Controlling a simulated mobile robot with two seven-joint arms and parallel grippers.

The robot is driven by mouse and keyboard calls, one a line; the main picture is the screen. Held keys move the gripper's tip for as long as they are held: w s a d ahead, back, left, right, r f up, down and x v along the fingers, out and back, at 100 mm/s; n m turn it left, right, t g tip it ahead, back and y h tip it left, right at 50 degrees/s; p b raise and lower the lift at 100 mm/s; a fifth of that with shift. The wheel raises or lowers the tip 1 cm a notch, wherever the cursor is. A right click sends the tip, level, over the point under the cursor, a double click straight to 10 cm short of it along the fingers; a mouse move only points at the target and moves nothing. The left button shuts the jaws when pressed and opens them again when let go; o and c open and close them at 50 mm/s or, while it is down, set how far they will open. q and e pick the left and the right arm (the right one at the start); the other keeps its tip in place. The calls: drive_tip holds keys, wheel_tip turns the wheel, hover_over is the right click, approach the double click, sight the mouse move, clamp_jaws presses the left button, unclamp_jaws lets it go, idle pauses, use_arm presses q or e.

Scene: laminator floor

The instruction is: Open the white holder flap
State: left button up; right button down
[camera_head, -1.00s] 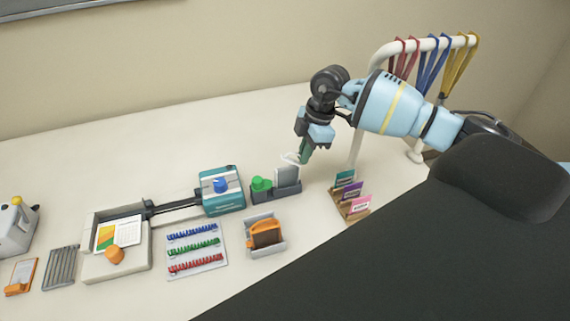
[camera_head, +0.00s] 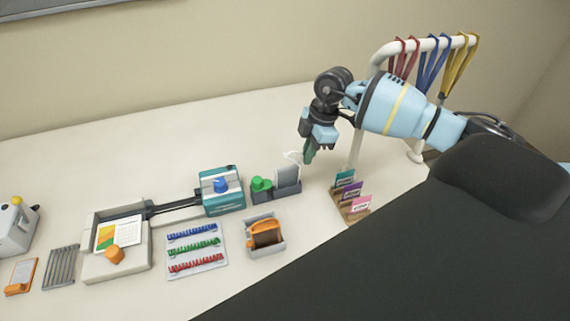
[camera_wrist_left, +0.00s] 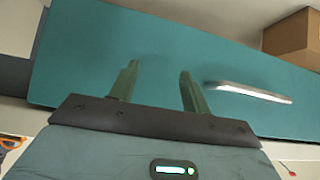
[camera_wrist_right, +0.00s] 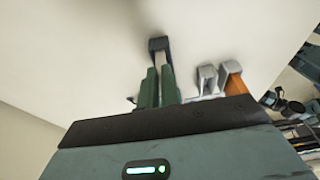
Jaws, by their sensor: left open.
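My left gripper (camera_wrist_left: 158,84) is open and empty before a teal surface, outside the head view.
A green knob (camera_head: 260,184) shares the tray. A teal laminator (camera_head: 222,200) stands left, an orange item in a grey tray (camera_head: 250,247) in front. Cards in a wooden stand (camera_head: 337,206) and a white lanyard rack (camera_head: 356,150) stand right. The table behind is clear.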

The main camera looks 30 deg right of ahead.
drive_tip(key=shift+s+d+f, duration=0.2)
drive_tip(key=shift+d+f, duration=0.4)
drive_tip(key=shift+f, duration=0.05)
idle(0.4)
drive_tip(key=c, duration=2.2)
unclamp_jaws()
drive_tip(key=c, duration=1.6)
unclamp_jaws()
drive_tip(key=shift+c, duration=0.2)
drive_tip(key=shift+d, duration=0.15)
